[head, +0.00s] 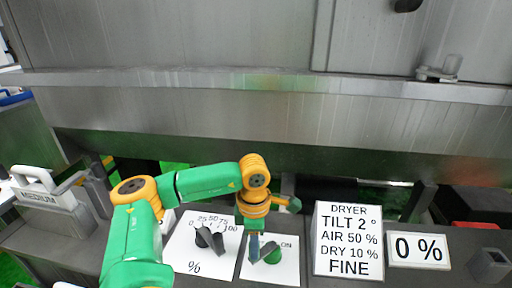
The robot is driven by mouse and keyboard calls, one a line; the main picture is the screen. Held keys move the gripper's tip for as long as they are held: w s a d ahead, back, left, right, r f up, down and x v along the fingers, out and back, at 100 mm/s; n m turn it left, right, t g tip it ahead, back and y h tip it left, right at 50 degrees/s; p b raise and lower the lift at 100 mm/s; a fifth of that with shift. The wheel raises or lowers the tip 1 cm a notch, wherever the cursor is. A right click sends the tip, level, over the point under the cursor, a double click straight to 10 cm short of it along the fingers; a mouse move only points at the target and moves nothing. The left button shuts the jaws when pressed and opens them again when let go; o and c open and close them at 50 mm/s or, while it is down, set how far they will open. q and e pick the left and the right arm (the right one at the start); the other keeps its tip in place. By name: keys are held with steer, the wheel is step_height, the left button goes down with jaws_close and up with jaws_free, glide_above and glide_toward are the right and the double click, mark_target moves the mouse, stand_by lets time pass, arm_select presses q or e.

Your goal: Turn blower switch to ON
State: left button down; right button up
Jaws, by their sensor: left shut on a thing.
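The blower switch (272,256) is a small green and dark knob on a white plate (284,270) marked ON at its right side. My left gripper (261,249) reaches down onto this knob from above and is shut on it. The fingers hide part of the knob and the other marking, so I cannot tell its exact angle. My right gripper is not in view.
A dark percent dial (208,238) on a white scale plate stands close left of the switch. A dryer sign (348,241) and a "0 %" sign (417,250) stand to the right. A MEDIUM-labelled block (44,195) is at far left. A grey metal drum housing (200,115) rises behind.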

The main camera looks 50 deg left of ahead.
arm_select(q)
steer(key=shift+f, duration=0.1)
stand_by(0.3)
steer(key=c, duration=0.6)
jaws_free()
step_height(320, 180, up, 7)
steer(key=shift+r, duration=0.1)
steer(key=shift+a, duration=0.1)
